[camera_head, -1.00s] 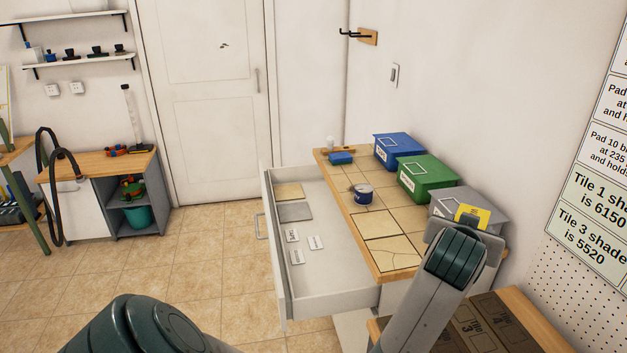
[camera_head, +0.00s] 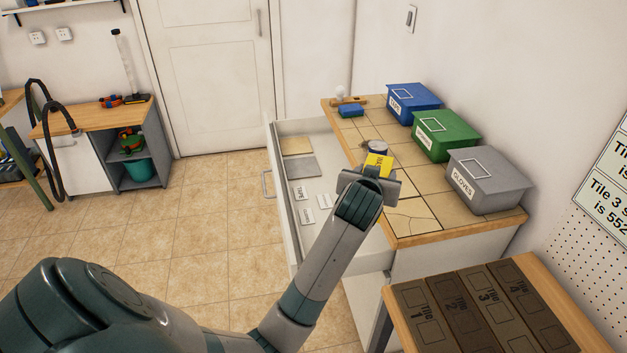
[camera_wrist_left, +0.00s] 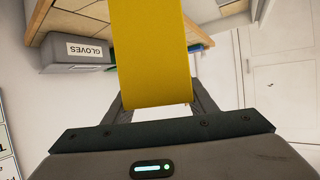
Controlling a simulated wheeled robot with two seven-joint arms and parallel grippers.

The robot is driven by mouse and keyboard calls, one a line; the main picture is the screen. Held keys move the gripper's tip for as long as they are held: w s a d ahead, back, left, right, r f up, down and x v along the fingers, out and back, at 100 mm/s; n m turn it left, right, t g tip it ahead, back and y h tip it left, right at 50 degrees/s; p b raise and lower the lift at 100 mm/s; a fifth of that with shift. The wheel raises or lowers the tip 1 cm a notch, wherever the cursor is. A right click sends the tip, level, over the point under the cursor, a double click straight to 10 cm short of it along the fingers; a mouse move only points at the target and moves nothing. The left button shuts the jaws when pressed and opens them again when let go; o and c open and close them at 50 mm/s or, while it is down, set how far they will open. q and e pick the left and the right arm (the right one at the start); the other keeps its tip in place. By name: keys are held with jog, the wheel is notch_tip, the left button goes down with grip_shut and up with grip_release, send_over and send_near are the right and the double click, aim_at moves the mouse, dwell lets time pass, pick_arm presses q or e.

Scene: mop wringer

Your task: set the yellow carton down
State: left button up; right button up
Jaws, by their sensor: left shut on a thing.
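The yellow carton (camera_head: 378,162) is held in my left gripper (camera_head: 373,176), over the front part of the tiled worktop (camera_head: 455,211) as the head view shows it. I cannot tell whether the carton touches the worktop. In the left wrist view the carton (camera_wrist_left: 152,50) fills the middle, between the fingers of the shut left gripper (camera_wrist_left: 155,103). My gripper body hides the carton's lower part in the head view. My right gripper is not in view.
Blue (camera_head: 414,103), green (camera_head: 445,135) and grey (camera_head: 489,180) lidded bins line the worktop's wall side. An open drawer (camera_head: 320,158) with flat samples and labels sticks out left. Some worktop tiles are bare.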

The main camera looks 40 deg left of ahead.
pick_arm(q)
jog(key=a+f, duration=0.4)
jog(key=f, duration=0.3)
jog(key=a+f+n+y, duration=0.1)
jog(key=a+f, duration=0.3)
jog(key=f, duration=0.4)
jog(key=a+f+y+p, duration=0.1)
jog(key=a+f, duration=0.3)
jog(key=f, duration=0.3)
jog(key=shift+s+f+n+g, duration=0.25)
jog(key=shift+f+n+g, duration=0.05)
jog(key=shift+n, duration=0.1)
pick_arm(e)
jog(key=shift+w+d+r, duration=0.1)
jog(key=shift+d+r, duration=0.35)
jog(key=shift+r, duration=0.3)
pick_arm(q)
jog(key=shift+d, duration=0.1)
notch_tip(320, 180, down, 4)
jog(key=shift+f, duration=0.1)
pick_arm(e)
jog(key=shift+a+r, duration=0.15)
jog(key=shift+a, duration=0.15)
